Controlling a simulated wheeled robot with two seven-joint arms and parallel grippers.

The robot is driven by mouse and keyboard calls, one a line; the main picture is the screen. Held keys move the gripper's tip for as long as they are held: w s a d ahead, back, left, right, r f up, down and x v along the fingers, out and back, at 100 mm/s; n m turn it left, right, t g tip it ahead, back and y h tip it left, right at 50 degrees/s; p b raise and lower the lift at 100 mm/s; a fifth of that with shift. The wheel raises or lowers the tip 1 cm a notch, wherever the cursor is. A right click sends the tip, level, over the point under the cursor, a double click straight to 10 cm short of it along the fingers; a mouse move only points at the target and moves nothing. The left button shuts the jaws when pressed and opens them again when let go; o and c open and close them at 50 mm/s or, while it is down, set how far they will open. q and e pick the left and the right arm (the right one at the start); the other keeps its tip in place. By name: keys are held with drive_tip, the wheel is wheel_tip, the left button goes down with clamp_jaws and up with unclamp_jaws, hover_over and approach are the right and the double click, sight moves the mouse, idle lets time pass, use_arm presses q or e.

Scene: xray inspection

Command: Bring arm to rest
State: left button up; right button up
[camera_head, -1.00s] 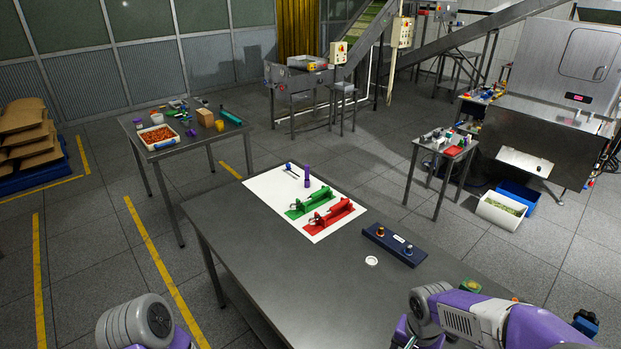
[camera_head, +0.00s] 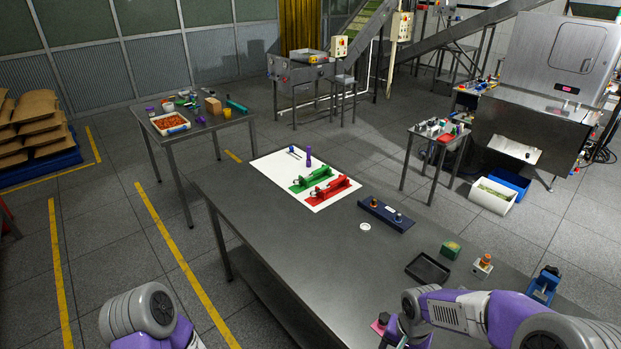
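My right arm (camera_head: 480,314) comes in at the lower right, bent over the near right part of the metal table (camera_head: 300,250). Its gripper is not clearly seen; only dark parts show at the bottom edge beneath the wrist. My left arm (camera_head: 145,315) shows as a grey and purple joint at the lower left, beside the table. Its gripper is out of the picture. The arms are apart and nothing held is visible.
A white mat (camera_head: 270,168) bears a green fixture (camera_head: 312,179), a red fixture (camera_head: 330,190) and a purple cylinder (camera_head: 308,157). A navy block (camera_head: 386,214), white ring (camera_head: 365,226), black tray (camera_head: 428,269) and green-yellow block (camera_head: 450,249) sit rightward. The table's left middle is clear.

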use_arm(q)
wheel_tip(320, 180, down, 9)
drive_tip(key=w+b, duration=0.1)
drive_tip(key=b, duration=0.7)
drive_tip(key=shift+w+f, duration=0.15)
drive_tip(key=shift+w, duration=0.15)
use_arm(e)
drive_tip(key=s+a+f+n+y, duration=0.1)
drive_tip(key=s+a+f, duration=0.2)
drive_tip(key=f, duration=0.7)
drive_tip(key=s+a+f+n+y, duration=0.1)
drive_tip(key=s+a+f, duration=0.2)
drive_tip(key=f, duration=0.7)
drive_tip(key=s+a+f+n+y, duration=0.1)
drive_tip(key=s+a+f, duration=0.2)
drive_tip(key=f, duration=0.7)
drive_tip(key=shift+a+y, duration=0.3)
drive_tip(key=shift+a, duration=0.7)
use_arm(q)
drive_tip(key=shift+c, duration=0.4)
use_arm(e)
drive_tip(key=shift+c, duration=0.4)
